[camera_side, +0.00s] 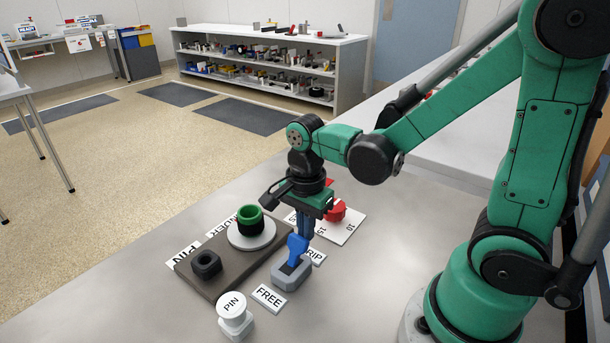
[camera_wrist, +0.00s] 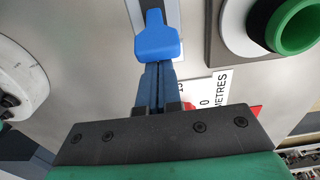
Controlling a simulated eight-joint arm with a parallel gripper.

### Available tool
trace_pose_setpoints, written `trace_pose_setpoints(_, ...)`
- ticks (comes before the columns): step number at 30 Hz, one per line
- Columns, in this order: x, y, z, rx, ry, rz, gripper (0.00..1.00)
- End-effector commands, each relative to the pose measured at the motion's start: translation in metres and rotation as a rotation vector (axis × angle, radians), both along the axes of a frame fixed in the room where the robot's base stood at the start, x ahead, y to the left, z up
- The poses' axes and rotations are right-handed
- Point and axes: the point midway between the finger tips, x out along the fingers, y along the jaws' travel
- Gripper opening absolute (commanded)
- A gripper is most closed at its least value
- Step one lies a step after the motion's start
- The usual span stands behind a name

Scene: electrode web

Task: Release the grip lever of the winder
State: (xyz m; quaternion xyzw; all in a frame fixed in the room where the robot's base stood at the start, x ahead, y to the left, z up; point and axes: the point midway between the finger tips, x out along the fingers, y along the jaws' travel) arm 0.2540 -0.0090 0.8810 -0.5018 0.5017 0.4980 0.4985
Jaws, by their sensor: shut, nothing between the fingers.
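The blue grip lever (camera_side: 297,245) rises from a slotted grey base (camera_side: 290,276) at the front right of the winder board (camera_side: 215,283). A GRIP label (camera_side: 315,257) lies at the base's far right side, and a FREE label (camera_side: 268,298) at its near left side. The lever's blue head also shows in the wrist view (camera_wrist: 157,38). My gripper (camera_side: 303,232) points down with its fingers shut and empty, right at the lever's head. The fingertips (camera_wrist: 158,66) overlap the head's edge in the wrist view; I cannot tell whether they touch.
A green-and-black spool (camera_side: 250,215) stands on a pale disc on the winder board. A black socket block (camera_side: 207,264) sits on its near left part. A red piece (camera_side: 336,211) lies by a scale card behind my gripper.

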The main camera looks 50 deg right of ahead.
Motion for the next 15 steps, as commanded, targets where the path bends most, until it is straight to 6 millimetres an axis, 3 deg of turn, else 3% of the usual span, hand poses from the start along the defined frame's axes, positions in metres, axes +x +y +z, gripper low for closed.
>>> trace_pose_setpoints(15,0.000,0.014,0.006,-0.170,-0.001,0.005,0.00)
